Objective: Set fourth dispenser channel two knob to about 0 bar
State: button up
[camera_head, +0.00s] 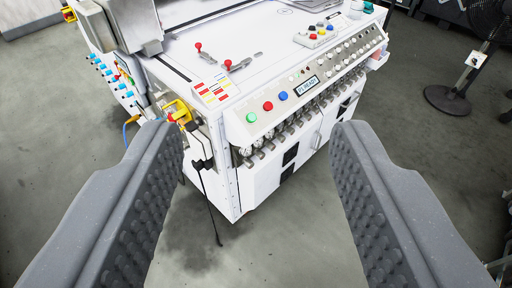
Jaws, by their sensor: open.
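The white machine (230,50) stands ahead in the upper middle. A row of small gauges and knobs (298,123) runs under its slanted front panel, from near left to far right. Which of these is the fourth dispenser's channel two knob is too small to tell, and its setting is not readable. My gripper (258,130) is open and empty. Its two grey ridged fingers stand wide apart at the left and right, well in front of the machine and not visibly touching it.
The slanted panel carries green, red and blue buttons (268,106) and more small controls. Red-tipped levers (228,63) stand on the top. A yellow fitting (177,111) with cables sticks out at the left corner. A black fan (450,99) stands at right. Grey floor is clear in front.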

aim_at(260, 155)
jog(key=z, duration=1.05)
jog(key=i, duration=1)
jog(key=u, duration=1.85)
jog(key=i, duration=0.5)
jog(key=z, duration=0.4)
jog(key=k, duration=0.15)
jog(key=u, duration=0.35)
